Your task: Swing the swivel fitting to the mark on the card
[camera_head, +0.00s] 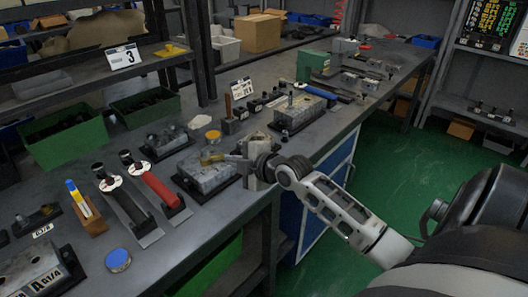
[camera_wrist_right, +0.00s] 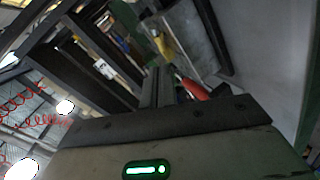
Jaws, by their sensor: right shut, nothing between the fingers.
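A grey valve block (camera_head: 207,177) stands on the bench, with a yellow brass-coloured swivel fitting (camera_head: 212,158) on its top. In the right wrist view the fitting (camera_wrist_right: 162,42) is a yellow piece beyond my fingers, by the grey block (camera_wrist_right: 192,38). My right gripper (camera_head: 234,159) is shut and empty, at the right side of the block, close to the fitting's right end. I cannot tell whether it touches the fitting. In the right wrist view its fingers (camera_wrist_right: 156,86) are together. A white card (camera_head: 241,88) with print stands behind the block; its mark is too small to read. My left gripper is not in view.
Another grey block (camera_head: 299,109) with a post stands behind to the right. A yellow-topped round tin (camera_head: 213,136) stands just behind. A card reading 3 (camera_head: 124,56) sits on the shelf. A blue-lidded tin (camera_head: 118,260) is at the front.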

